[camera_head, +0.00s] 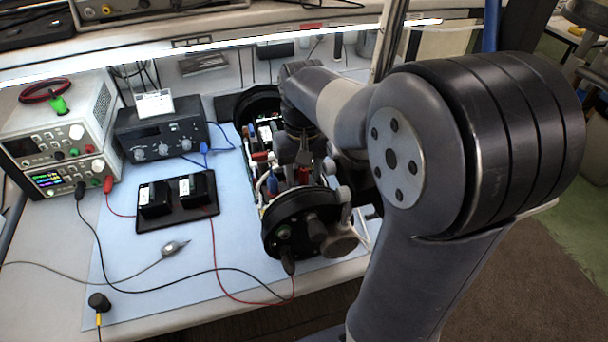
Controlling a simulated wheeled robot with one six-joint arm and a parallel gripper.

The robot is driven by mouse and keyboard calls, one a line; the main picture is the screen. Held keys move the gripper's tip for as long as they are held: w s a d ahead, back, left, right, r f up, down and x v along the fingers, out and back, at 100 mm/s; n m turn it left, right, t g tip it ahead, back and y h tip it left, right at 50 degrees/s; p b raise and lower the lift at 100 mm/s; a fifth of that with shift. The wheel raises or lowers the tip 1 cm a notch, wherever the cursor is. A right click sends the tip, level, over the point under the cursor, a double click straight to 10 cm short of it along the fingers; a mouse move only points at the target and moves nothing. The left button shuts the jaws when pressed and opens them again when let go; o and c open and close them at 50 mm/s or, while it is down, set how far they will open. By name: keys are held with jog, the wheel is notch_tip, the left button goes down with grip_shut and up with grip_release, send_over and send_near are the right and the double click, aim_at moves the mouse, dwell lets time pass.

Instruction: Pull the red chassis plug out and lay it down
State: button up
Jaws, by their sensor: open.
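The opened cylinder's chassis (262,165) lies on the blue mat, with a dark round end cap (300,222) facing the near side. Small red parts show inside it; one red piece (304,175) sits just behind the end cap, beside a blue piece (272,184). I cannot tell for sure that this red piece is the chassis plug. My gripper (305,158) points down over the chassis, close above the red piece. Its jaws are open, but the fingertips are small and partly lost among the parts. I cannot tell whether they touch or surround the red piece.
A dark plug (288,262) on a red lead is at the end cap's lower edge. Left are a black battery tray (178,205), a dark knobbed box (160,135) and stacked instruments (60,135). Loose leads cross the mat (150,285). A shelf edge spans the back.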

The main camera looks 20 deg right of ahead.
aim_at(304, 169)
dwell(0.5)
grip_shut()
jog(key=shift+r+p, duration=0.15)
jog(key=shift+p, duration=0.15)
jog(key=shift+r+p, duration=2.65)
jog(key=shift+r, duration=0.25)
